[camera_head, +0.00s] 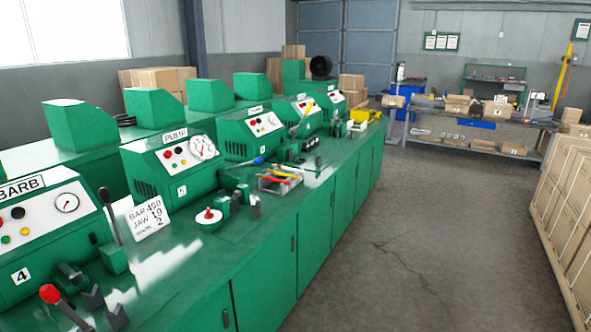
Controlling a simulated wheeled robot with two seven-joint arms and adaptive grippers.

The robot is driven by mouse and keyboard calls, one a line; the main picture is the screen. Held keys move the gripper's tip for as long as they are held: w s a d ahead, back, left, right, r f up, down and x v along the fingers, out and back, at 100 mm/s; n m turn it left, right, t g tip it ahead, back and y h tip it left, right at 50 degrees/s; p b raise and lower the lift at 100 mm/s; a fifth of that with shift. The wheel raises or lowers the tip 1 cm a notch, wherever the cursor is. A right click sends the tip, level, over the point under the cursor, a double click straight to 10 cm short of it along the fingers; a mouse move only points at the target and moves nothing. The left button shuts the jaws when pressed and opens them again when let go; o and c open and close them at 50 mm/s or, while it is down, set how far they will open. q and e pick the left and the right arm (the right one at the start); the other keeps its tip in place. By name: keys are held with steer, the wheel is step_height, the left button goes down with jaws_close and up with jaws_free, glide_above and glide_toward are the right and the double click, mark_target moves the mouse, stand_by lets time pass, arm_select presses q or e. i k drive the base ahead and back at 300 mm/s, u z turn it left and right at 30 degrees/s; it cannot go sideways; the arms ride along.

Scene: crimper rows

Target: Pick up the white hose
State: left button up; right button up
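I cannot make out a white hose anywhere in the head view. Neither of my grippers shows in this view. A green workbench (262,252) carries a row of green crimper machines, among them one labelled BARB (38,222) at the near left and one labelled PUMP (172,168) behind it. A tray with red, yellow and other coloured tools (279,180) lies farther along the bench.
A white sign (147,217) with black figures stands on the bench. A red-knobbed lever (62,303) rises at the near left. The grey floor (420,230) right of the bench is clear. Caged cartons (566,205) stand at the right, and a shelf with boxes (475,143) at the back.

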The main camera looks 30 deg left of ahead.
mark_target(281, 167)
steer(key=z, duration=0.05)
steer(key=i, duration=1.6)
steer(key=u, duration=0.85)
steer(key=i, duration=1)
steer(key=u, duration=1)
